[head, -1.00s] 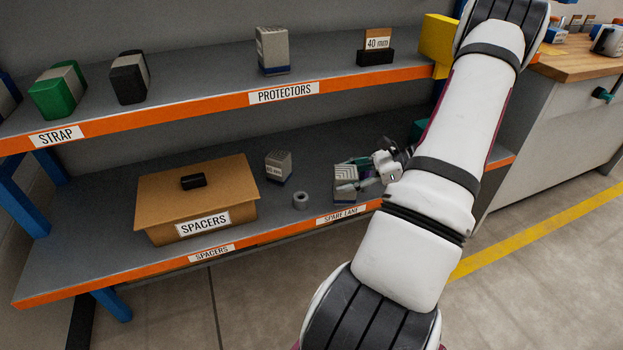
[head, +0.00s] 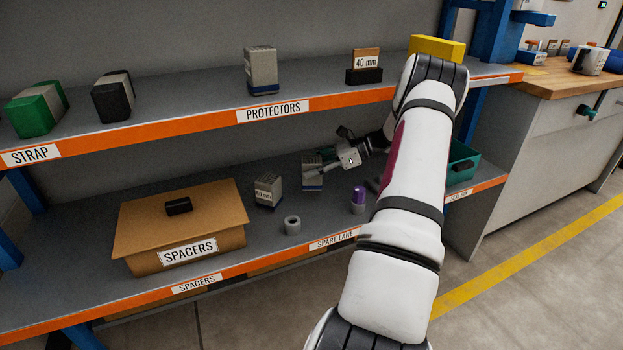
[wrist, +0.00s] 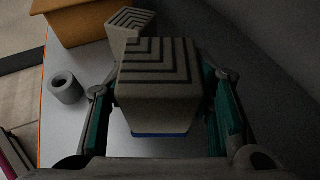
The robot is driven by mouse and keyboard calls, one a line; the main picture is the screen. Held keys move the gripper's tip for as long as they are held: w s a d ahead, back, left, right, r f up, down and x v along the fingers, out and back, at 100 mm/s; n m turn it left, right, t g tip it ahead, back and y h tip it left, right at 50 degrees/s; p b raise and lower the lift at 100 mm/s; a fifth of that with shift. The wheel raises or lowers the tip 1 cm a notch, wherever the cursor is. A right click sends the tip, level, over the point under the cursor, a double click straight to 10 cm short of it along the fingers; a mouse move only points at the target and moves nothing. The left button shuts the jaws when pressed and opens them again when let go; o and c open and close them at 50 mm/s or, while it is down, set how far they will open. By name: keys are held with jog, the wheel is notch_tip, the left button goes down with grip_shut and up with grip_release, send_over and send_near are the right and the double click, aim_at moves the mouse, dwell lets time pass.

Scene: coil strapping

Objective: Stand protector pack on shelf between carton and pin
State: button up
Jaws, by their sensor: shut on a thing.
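My gripper (head: 328,168) is shut on a grey protector pack (head: 312,174) with a dark blue base, in the lower shelf bay. The wrist view shows this pack (wrist: 158,88) upright between the teal finger pads, its ridged top facing the camera. I cannot tell whether its base touches the shelf. The brown carton (head: 215,225) marked SPACERS stands to the left. A purple-topped pin (head: 358,198) stands on the shelf, right of and nearer the front than the pack. A second grey pack (head: 268,190) with a mm label stands between the carton and the held pack.
A grey ring (head: 292,225) lies near the front edge, also seen in the wrist view (wrist: 65,88). A teal bin (head: 462,163) stands at the right end, partly behind my arm. The upper shelf (head: 200,105) overhangs. Bare shelf lies in front of the held pack.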

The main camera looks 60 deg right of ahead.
jog(key=shift+w+d, duration=0.15)
jog(key=shift+w, duration=0.15)
notch_tip(320, 180, down, 4)
jog(key=shift+r+b, duration=0.2)
jog(key=shift+b, duration=0.9)
jog(key=shift+r, duration=0.1)
jog(key=o, duration=1.5)
jog(key=shift+s+d, duration=0.1)
jog(key=shift+s, duration=0.05)
jog(key=p+v, duration=0.3)
jog(key=v, duration=0.8)
jog(key=shift+s+d+p, duration=0.25)
jog(key=shift+s+p, duration=0.05)
